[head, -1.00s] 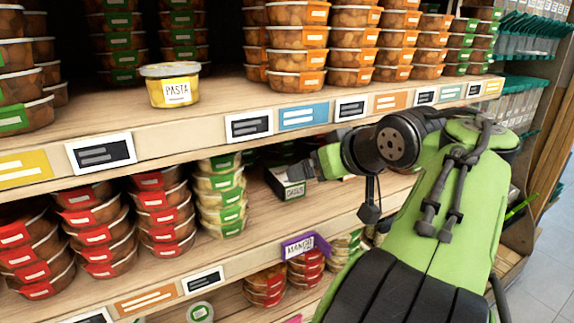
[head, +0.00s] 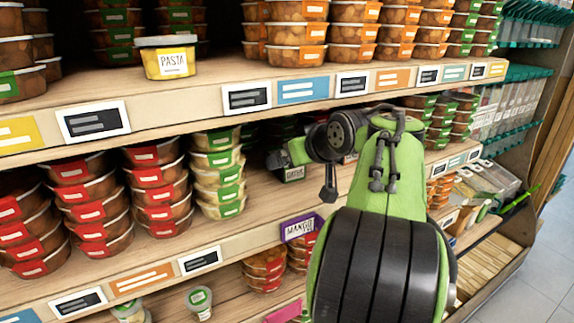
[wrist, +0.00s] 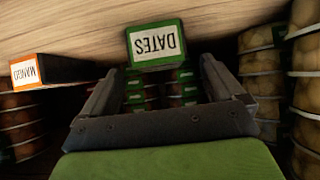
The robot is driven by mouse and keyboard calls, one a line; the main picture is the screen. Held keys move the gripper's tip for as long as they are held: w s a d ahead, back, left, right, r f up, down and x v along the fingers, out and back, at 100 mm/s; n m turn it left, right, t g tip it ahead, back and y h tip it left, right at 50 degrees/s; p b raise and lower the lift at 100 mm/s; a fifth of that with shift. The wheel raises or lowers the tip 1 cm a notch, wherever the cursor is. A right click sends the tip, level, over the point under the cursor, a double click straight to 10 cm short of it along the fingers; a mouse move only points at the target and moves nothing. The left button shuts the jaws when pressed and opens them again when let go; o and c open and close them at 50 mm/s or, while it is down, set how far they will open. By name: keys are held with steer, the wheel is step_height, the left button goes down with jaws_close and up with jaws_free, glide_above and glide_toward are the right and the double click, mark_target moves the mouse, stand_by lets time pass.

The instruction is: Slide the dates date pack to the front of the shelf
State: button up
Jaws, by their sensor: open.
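The dates pack is a dark box with a green-edged white label; in the wrist view (wrist: 155,45) its label reads DATES upside down. In the head view the dates pack (head: 293,174) is on the middle shelf (head: 262,205), back from the front edge, mostly hidden by my gripper. My gripper (head: 278,160) reaches in over the shelf from the right. In the wrist view my gripper (wrist: 159,70) is open, with the pack's label centred ahead between its two fingers. I cannot tell whether the fingers touch the pack.
Stacked green-label tubs (head: 218,172) stand left of my gripper, with red-label tubs (head: 155,185) further left. An orange-edged MANGO box (wrist: 50,70) is beside the dates pack in the wrist view. The upper shelf (head: 215,100) is close above my gripper.

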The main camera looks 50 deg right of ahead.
steer(key=x, duration=0.4)
steer(key=shift+w+d+f, duration=0.15)
steer(key=shift+w, duration=0.15)
steer(key=c, duration=1.1)
